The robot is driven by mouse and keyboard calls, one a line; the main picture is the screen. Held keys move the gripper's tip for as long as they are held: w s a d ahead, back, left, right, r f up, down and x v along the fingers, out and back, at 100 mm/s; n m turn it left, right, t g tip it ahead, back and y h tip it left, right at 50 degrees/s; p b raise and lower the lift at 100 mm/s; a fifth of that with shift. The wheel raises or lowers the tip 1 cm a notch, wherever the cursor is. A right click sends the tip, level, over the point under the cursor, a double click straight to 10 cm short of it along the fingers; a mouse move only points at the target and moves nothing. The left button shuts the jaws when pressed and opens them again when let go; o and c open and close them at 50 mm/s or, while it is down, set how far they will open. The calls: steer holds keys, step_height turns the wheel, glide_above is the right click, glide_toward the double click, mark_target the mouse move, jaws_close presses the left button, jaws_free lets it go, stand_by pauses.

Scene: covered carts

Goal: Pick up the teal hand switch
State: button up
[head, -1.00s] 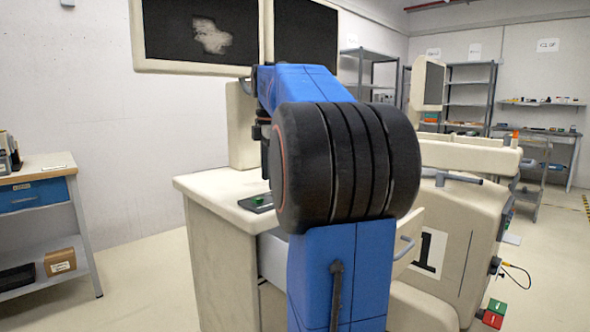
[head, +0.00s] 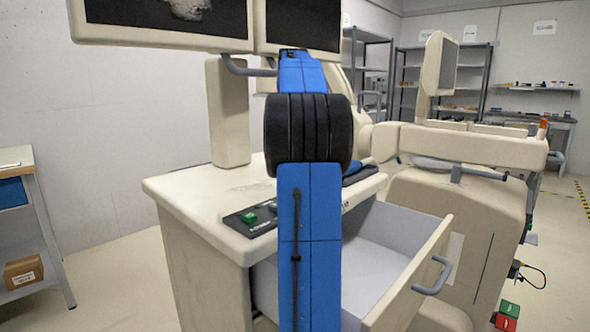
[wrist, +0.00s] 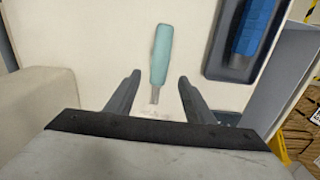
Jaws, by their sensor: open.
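The teal hand switch (wrist: 160,55) lies on a cream surface in the wrist view, upper middle, its narrow pale end pointing toward my gripper. My gripper (wrist: 157,80) is open, with one dark finger on each side of the switch's lower end. The fingers do not appear to touch it. Height above the surface is hard to tell. In the head view my blue arm hides my gripper, and I cannot make out the switch there.
A dark tray with a blue object (wrist: 250,28) lies right of the switch. The cart (head: 190,190) has an open drawer (head: 385,265), a small control panel with a green button (head: 249,217), and monitors (head: 160,20) above.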

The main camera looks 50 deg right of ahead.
step_height(320, 180, down, 5)
steer(key=shift+w+r, duration=0.1)
stand_by(0.3)
steer(key=c, duration=1.1)
